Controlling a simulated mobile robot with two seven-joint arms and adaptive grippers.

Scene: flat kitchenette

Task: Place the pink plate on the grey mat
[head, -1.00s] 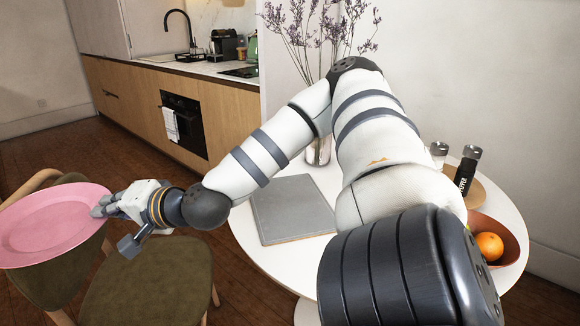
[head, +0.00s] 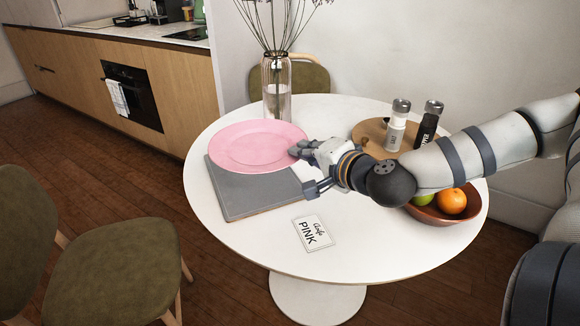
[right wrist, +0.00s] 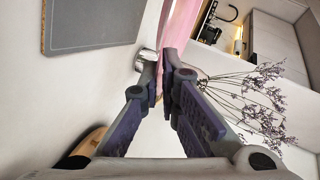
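The pink plate (head: 250,145) is roughly level above the back part of the grey mat (head: 245,195), which lies on the round white table. In the head view it covers the mat's far part. My right gripper (head: 298,152) is shut on the plate's right rim. In the right wrist view the plate (right wrist: 182,28) shows edge-on between the fingertips (right wrist: 163,82), and the mat (right wrist: 90,25) shows to its left with a gap between them. The plate appears held above the table. My left gripper is not in view.
A glass vase (head: 277,88) with flower stems stands just behind the plate. A card reading PINK (head: 312,233) lies in front of the mat. Shakers (head: 397,125) stand on a wooden board (head: 370,131); a fruit bowl (head: 432,212) is at right.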

